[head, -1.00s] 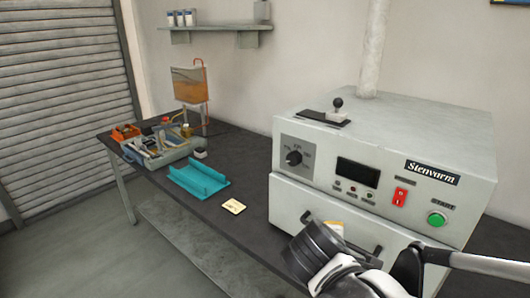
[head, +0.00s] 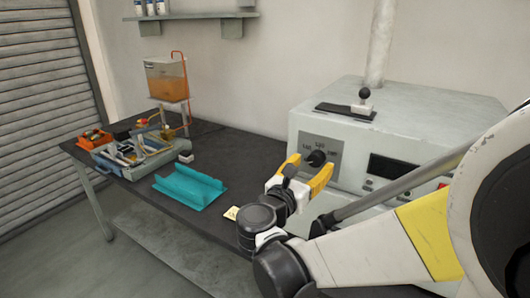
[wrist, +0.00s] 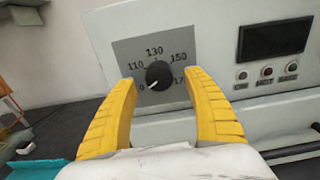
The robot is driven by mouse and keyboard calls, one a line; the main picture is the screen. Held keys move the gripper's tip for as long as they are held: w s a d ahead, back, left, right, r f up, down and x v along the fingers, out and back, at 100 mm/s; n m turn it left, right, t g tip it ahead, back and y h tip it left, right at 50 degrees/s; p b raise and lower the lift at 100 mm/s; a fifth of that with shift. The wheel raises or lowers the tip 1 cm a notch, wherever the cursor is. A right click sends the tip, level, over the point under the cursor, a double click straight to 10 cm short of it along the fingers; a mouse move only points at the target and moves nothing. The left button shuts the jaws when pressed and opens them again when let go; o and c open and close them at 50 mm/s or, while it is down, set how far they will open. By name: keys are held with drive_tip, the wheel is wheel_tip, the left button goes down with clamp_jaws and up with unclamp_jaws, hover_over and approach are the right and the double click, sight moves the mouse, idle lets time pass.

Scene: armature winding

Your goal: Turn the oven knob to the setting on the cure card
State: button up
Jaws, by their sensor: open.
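The oven (head: 400,105) is a pale grey box on the dark bench. Its black knob (wrist: 159,75) sits on a grey dial plate (wrist: 125,52) marked 110, 130 and 150, with further marks partly hidden. The knob's white pointer is toward the lower left, below 110. The knob (head: 316,158) also shows in the head view. My gripper (head: 306,168) is open, its yellow fingers (wrist: 160,85) on either side of the knob in the picture; I cannot tell whether they touch it.
A dark display (wrist: 275,40) and small buttons are right of the dial. The oven drawer handle (wrist: 290,152) is below.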

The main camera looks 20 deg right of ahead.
drive_tip(key=shift+x, duration=1.15)
drive_tip(key=c, duration=1.2)
